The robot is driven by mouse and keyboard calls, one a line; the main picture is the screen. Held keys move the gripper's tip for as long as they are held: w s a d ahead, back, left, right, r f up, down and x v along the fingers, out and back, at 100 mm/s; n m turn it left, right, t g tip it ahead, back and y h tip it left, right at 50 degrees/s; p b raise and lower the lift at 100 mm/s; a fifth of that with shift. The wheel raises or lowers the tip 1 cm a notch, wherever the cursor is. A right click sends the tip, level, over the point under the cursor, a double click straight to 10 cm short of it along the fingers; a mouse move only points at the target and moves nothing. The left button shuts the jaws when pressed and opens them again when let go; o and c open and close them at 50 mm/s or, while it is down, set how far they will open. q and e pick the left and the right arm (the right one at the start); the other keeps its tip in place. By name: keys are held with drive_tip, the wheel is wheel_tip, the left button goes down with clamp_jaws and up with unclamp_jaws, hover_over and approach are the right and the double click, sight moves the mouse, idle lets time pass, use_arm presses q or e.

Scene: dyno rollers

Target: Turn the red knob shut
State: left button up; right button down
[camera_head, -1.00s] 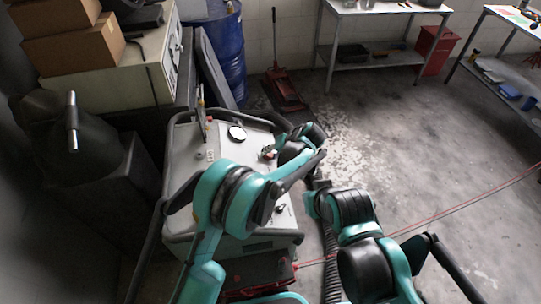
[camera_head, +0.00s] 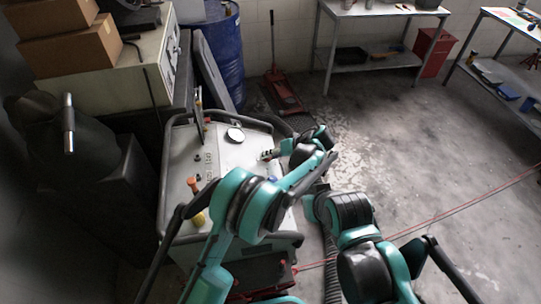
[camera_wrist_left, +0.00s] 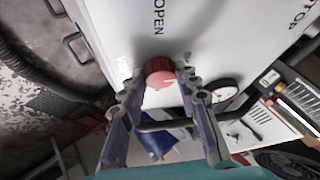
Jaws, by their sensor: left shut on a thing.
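The red knob (camera_wrist_left: 160,72) stands out from the white panel of the machine (camera_wrist_left: 120,25), below the word OPEN in the left wrist view. My left gripper (camera_wrist_left: 160,92) has its two fingers on either side of the knob and is shut on it. In the head view my left gripper (camera_head: 268,155) is at the right side of the grey-white machine top (camera_head: 225,165), small and partly hidden by my wrist. The knob is hard to make out there. My right arm reaches in at lower right, but its gripper cannot be made out.
A round gauge (camera_head: 234,134) and an orange knob (camera_head: 192,182) are on the machine top, which a dark tube rail surrounds. A blue barrel (camera_head: 222,55) and a red jack (camera_head: 284,95) stand behind. The floor at right is open, crossed by a thin red line.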

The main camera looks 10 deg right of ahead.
use_arm(q)
drive_tip(key=o, duration=1.1)
drive_tip(key=shift+o, duration=0.2)
wheel_tip(320, 180, up, 10)
drive_tip(key=shift+d+f, duration=0.1)
